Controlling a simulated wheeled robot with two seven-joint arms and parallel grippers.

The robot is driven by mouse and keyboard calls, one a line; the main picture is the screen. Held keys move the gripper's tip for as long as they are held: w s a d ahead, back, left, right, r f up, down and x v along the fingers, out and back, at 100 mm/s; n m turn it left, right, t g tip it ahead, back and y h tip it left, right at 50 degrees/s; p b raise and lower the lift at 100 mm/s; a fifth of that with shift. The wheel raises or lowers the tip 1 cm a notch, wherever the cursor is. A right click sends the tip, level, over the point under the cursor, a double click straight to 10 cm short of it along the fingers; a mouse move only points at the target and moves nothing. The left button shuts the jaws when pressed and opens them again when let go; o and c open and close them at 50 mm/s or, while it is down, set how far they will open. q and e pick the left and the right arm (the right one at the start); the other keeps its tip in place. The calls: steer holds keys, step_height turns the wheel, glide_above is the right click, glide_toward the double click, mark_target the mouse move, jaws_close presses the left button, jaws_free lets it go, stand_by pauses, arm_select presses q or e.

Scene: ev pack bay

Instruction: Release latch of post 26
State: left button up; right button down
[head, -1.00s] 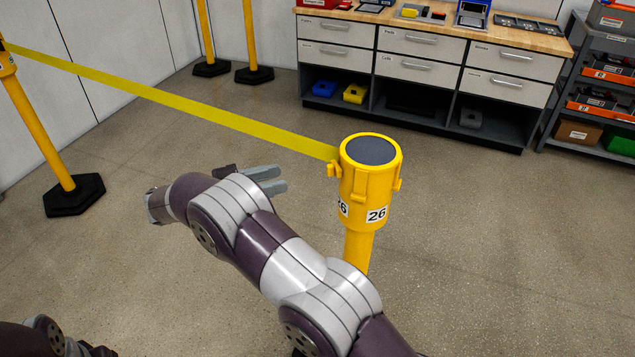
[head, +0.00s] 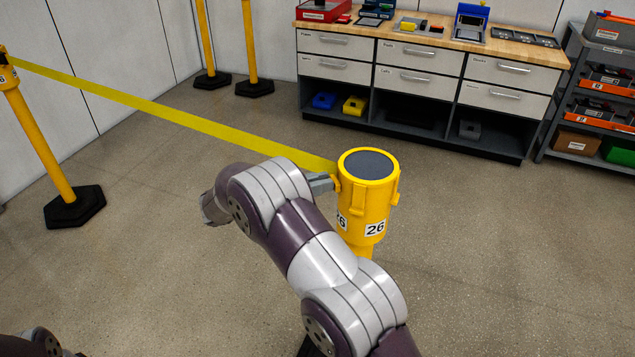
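Post 26 (head: 367,205) is a yellow barrier post with a dark round cap, standing upright right of the picture's middle. A yellow belt (head: 180,113) runs taut from the left side of its head to another post at the far left. The belt end and latch at post 26 are mostly hidden behind my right arm. My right gripper (head: 323,184) is at the left side of the post's head, by the belt end. Only a bit of its grey finger shows, so its opening and any contact are hidden. My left gripper is not in view.
The post at the far left (head: 42,135) holds the belt's other end on a black base. Two more yellow posts (head: 249,42) stand by the wall. A workbench with drawers (head: 415,80) and a shelf rack (head: 594,95) stand at the back. The floor between is clear.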

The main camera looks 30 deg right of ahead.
steer(key=shift+s+r+p, duration=0.1)
steer(key=shift+s+p, duration=0.2)
steer(key=shift+s, duration=0.1)
steer(key=shift+s+a, duration=0.1)
steer(key=shift+s, duration=0.5)
steer(key=c, duration=1.1)
jaws_free()
steer(key=a, duration=0.4)
steer(key=w+a, duration=0.1)
steer(key=a, duration=0.7)
steer(key=shift+w+a+b, duration=0.3)
steer(key=shift+w, duration=0.05)
